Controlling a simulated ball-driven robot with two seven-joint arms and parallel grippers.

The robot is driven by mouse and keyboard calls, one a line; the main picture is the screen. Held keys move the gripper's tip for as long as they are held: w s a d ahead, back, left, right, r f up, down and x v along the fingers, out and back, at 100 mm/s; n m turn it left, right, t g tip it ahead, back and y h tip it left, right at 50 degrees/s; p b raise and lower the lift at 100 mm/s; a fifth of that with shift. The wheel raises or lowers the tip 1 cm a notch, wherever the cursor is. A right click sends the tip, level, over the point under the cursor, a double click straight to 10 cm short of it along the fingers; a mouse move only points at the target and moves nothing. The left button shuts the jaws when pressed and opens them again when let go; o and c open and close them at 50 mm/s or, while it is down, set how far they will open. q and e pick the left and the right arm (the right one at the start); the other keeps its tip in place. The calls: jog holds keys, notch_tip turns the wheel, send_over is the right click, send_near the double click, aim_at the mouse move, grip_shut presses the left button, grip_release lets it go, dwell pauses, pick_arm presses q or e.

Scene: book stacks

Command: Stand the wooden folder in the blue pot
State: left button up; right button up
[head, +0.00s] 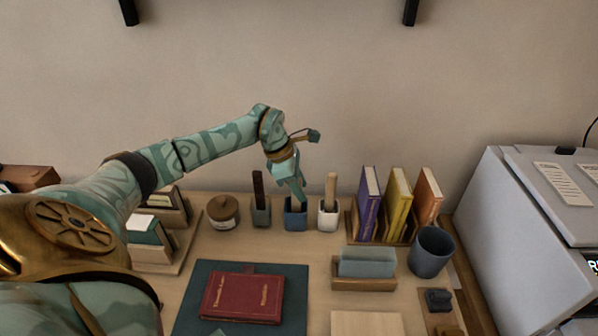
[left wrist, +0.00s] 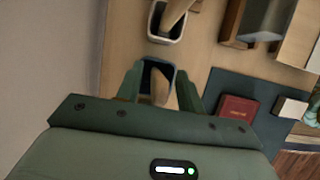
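The blue pot (head: 296,219) stands in the middle of a row of three small pots at the back of the desk. My left gripper (head: 302,196) points down over it. In the left wrist view its two fingers (left wrist: 160,92) are spread, one on each side of the pot's mouth. A tan wooden piece, seemingly the wooden folder (left wrist: 160,86), stands tilted inside the blue pot between the fingers, with gaps beside it. Its lower end is hidden in the pot. In the head view the gripper hides it. My right gripper is not in view.
A grey pot (head: 261,215) with a dark stick stands left, and a white pot (head: 328,218) with a light wooden stick right. Upright books (head: 398,205), a lidded jar (head: 223,212), a dark cup (head: 431,252) and a red book (head: 243,297) are nearby.

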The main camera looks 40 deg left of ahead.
pick_arm(q)
jog(key=p+v, duration=0.3)
jog(key=v, duration=1.3)
jog(key=shift+s+r, duration=0.1)
